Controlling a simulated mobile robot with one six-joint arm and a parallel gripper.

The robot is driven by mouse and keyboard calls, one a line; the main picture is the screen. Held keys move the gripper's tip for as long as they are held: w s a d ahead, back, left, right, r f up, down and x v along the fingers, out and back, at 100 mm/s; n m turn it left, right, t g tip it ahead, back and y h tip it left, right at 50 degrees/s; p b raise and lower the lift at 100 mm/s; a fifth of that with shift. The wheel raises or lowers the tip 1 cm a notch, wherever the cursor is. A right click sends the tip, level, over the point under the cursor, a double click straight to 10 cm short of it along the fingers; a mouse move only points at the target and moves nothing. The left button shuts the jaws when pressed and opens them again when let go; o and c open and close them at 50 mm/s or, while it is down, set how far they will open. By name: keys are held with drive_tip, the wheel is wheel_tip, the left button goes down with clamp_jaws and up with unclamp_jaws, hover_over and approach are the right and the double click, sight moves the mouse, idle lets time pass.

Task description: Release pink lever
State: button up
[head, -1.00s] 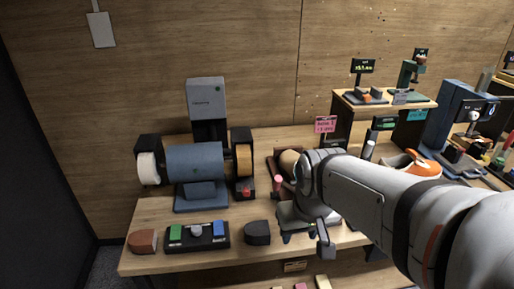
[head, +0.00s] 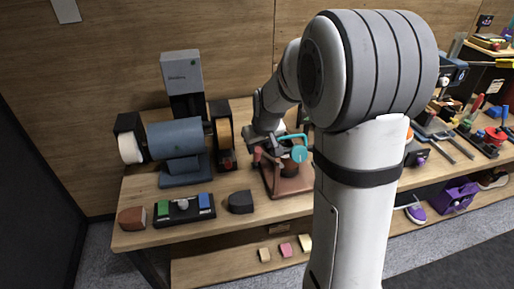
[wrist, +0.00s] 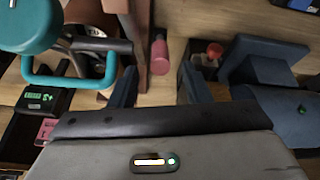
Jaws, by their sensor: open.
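The pink lever (wrist: 159,57) shows in the wrist view as a pink grip beside a brown-red frame (wrist: 130,30). In the head view the pink lever (head: 257,157) sits by the brown-red stand (head: 292,187) on the bench. My gripper (wrist: 158,82) is open, one dark finger on each side of the lever's line. The lever's grip lies just past the fingertips and appears free of them. In the head view my gripper (head: 262,140) is partly hidden by my own arm. A teal handle (wrist: 72,80) and teal round part (head: 299,153) belong to the same stand.
A blue-grey machine (head: 180,145) with side wheels stands to the left, close to my gripper; a red knob (wrist: 214,49) lies beside it. A dark block (head: 240,201) and a tray of coloured blocks (head: 184,210) lie at the bench front.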

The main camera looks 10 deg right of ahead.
sight(259, 149)
drive_tip(key=shift+x, duration=1.55)
clamp_jaws()
drive_tip(key=shift+a, duration=0.1)
